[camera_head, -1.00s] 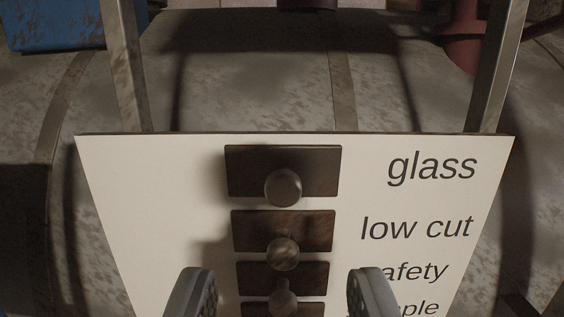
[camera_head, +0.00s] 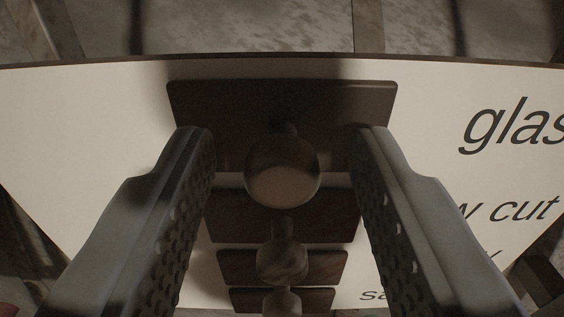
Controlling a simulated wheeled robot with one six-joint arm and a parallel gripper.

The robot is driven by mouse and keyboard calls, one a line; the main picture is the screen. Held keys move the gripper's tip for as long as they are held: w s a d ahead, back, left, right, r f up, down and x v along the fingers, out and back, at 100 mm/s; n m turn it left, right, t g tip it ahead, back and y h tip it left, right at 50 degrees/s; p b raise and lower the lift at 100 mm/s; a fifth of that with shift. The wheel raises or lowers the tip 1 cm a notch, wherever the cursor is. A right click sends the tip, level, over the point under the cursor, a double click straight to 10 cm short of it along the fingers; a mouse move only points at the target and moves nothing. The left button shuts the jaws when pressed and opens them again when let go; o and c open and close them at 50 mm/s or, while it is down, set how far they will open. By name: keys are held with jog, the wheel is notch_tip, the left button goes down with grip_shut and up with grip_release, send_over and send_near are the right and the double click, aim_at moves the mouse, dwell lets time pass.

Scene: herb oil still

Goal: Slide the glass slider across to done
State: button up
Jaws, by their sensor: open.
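The glass slider (camera_head: 230,112) is the top dark plate on the cream board, with a round knob (camera_head: 282,172) standing out from it. The word "glass" (camera_head: 512,128) is printed to its right, partly cut off by the picture edge. My gripper (camera_head: 283,145) is open, with one finger left and one finger right of the knob. A gap shows between the knob and each finger, and nothing is held. No "done" mark is in view.
Below are several more dark sliders with knobs, the nearest being the low cut slider (camera_head: 230,215). Their knobs lie between or under my fingers. The cream board (camera_head: 80,130) is bare to the left of the sliders. Metal posts rise behind it.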

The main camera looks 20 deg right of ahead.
grip_shut()
jog(key=w+a, duration=0.1)
jog(key=a, duration=0.2)
jog(key=w+a, duration=0.1)
jog(key=a, duration=0.2)
jog(key=w+a, duration=0.1)
jog(key=a, duration=0.1)
jog(key=shift+a, duration=0.4)
grip_release()
jog(key=shift+a, duration=0.2)
jog(key=shift+s, duration=0.1)
jog(key=v, duration=1.7)
jog(key=shift+s, duration=0.15)
